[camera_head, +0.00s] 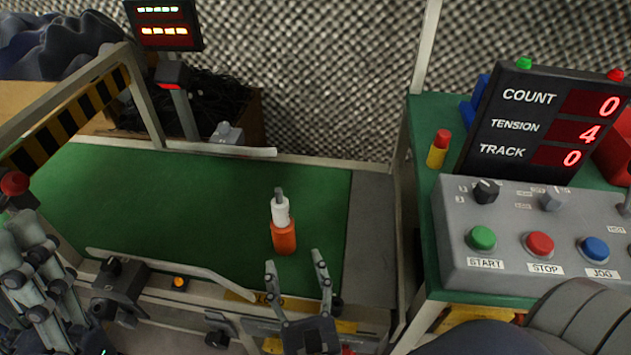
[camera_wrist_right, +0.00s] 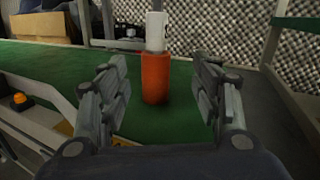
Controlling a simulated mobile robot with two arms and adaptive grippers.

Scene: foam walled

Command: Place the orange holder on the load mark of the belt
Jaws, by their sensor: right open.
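The orange holder (camera_head: 284,237) stands upright on the green belt (camera_head: 190,200), near the belt's right end. A white piece with a grey tip (camera_head: 280,209) stands in it. My right gripper (camera_head: 296,268) is open just in front of the holder, on the near side. In the right wrist view the holder (camera_wrist_right: 155,78) shows between the two spread fingers, a little beyond them, and nothing is gripped. The load mark is not clearly visible; a yellow label (camera_head: 258,298), partly hidden by my gripper, lies on the front edge. My left gripper (camera_head: 40,265) is at the left edge; its jaws are unclear.
A grey guide rail (camera_head: 165,264) runs along the belt's front, another (camera_head: 222,150) along the back. A striped gantry (camera_head: 68,120) spans the left. A control box (camera_head: 530,235) and a COUNT display (camera_head: 545,122) stand on the right table. The middle of the belt is clear.

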